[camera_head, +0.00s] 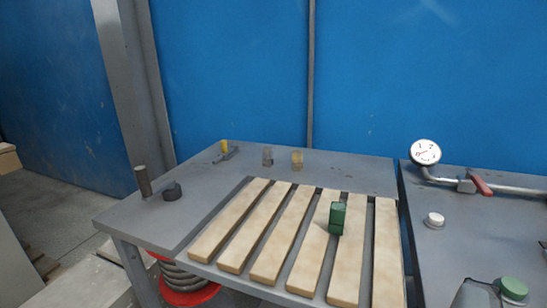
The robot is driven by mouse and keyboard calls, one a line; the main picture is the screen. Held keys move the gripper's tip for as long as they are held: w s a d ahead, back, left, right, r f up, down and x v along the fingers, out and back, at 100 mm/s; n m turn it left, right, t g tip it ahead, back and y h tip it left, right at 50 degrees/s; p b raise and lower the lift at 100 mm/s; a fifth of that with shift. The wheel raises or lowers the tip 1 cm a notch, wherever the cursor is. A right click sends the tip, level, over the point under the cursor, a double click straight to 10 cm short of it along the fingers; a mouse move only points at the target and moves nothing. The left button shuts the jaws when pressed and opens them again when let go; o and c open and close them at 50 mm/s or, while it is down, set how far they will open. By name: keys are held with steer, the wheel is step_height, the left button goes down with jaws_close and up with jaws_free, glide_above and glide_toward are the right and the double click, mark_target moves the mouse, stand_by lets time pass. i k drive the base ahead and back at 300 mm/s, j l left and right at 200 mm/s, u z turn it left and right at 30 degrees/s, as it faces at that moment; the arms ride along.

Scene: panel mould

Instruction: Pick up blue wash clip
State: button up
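I cannot make out a blue clip in the head camera view. A dark green block-shaped piece (337,218) stands on the wooden slats, right of their middle. Three small pieces stand along the back of the grey table: a yellow one (224,146) on a grey base, a grey-brown one (267,155) and a tan one (297,159). They are too small to tell whether they are clips. My gripper is not in view.
Several pale wooden slats (278,235) lie on the grey table (140,222). A dark post (142,181) and a black knob (172,191) stand at its left. A round gauge (425,152), red-handled valve (481,186), white button (434,220) and green button (513,288) are at right.

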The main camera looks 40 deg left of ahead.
mark_target(268, 152)
steer(key=i+j+u, duration=0.2)
steer(key=j, duration=0.35)
steer(key=i+j+u, duration=0.15)
steer(key=i+j, duration=0.2)
steer(key=i+j+u, duration=0.2)
steer(key=i+j, duration=0.15)
steer(key=j, duration=0.2)
